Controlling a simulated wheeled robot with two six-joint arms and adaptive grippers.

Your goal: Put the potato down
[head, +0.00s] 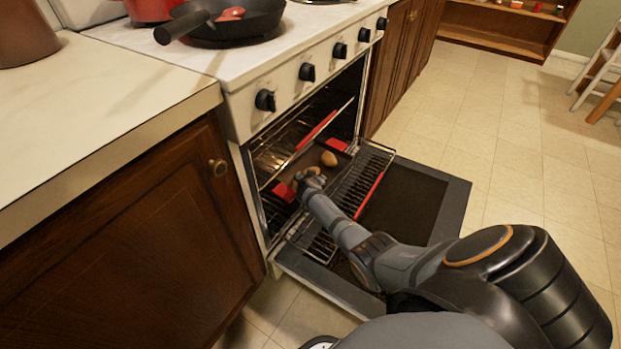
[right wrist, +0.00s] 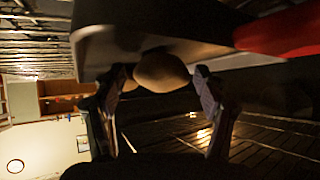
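A brown potato (head: 329,158) lies in a dark baking pan (head: 318,150) with red grips, on a rack inside the open oven. My right gripper (head: 308,180) is in the oven opening over the near part of the pan. Something potato-coloured shows beside its fingers, partly hidden. In the right wrist view a potato (right wrist: 162,70) sits between and just beyond the fingertips of my right gripper (right wrist: 162,80), against the pan (right wrist: 100,45). The fingers are spread, with a gap at the right finger. My left gripper is not in view.
The oven door (head: 410,205) hangs open, with my right arm above it. Oven racks with red edge strips (head: 369,195) lie above and beside the pan. A black frying pan (head: 235,22) stands on the stove. The counter (head: 90,110) at left is mostly clear.

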